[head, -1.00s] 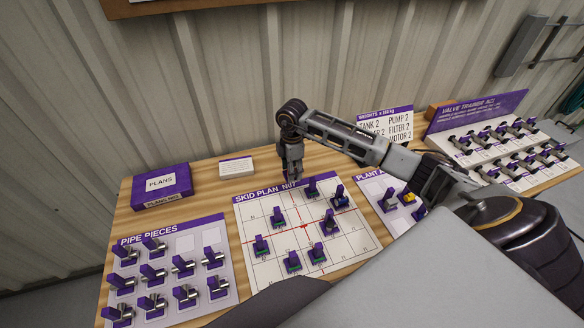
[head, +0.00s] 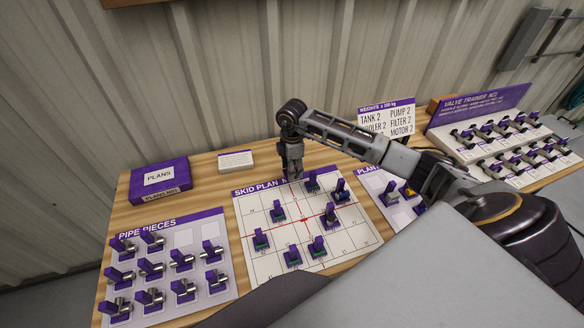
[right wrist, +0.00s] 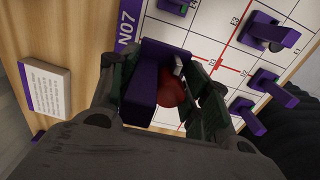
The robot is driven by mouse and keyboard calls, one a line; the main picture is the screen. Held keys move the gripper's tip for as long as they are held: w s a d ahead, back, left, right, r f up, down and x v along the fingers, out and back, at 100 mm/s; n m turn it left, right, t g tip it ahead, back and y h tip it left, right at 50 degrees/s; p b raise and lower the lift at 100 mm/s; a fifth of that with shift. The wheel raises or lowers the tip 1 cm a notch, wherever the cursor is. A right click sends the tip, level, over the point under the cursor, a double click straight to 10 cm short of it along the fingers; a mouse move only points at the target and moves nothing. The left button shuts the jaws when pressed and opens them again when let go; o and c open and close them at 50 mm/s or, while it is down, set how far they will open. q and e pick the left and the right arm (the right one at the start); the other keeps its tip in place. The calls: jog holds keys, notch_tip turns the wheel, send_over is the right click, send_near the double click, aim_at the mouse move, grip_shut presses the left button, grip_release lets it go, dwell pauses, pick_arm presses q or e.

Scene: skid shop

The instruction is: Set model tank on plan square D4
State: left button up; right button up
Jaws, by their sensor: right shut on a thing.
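My right gripper (head: 293,176) is shut on a piece at the back edge of the skid plan board (head: 262,267). In the right wrist view, the right gripper (right wrist: 165,115) holds this piece, taken as the model tank (right wrist: 172,88), with a purple upright grip and a dark red rounded body. The fingers partly hide it. Whether it touches the board cannot be told. My left gripper is not in view.
The pipe pieces board (head: 207,300) lies left, the plant board (head: 371,181) right. A plans box (head: 160,180) and small card (head: 236,160) lie behind.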

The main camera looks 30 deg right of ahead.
jog(key=shift+f, duration=0.2)
dwell(0.6)
jog(key=shift+f+b, duration=1.6)
jog(key=shift+f, duration=0.9)
jog(key=shift+f, duration=0.25)
jog(key=shift+f+b, duration=1.05)
jog(key=shift+f, duration=0.55)
jog(key=shift+f+b, duration=0.3)
jog(key=shift+f, duration=0.4)
dwell(0.7)
jog(key=o, duration=1.2)
jog(key=shift+r+p, duration=0.5)
jog(key=shift+r, duration=0.15)
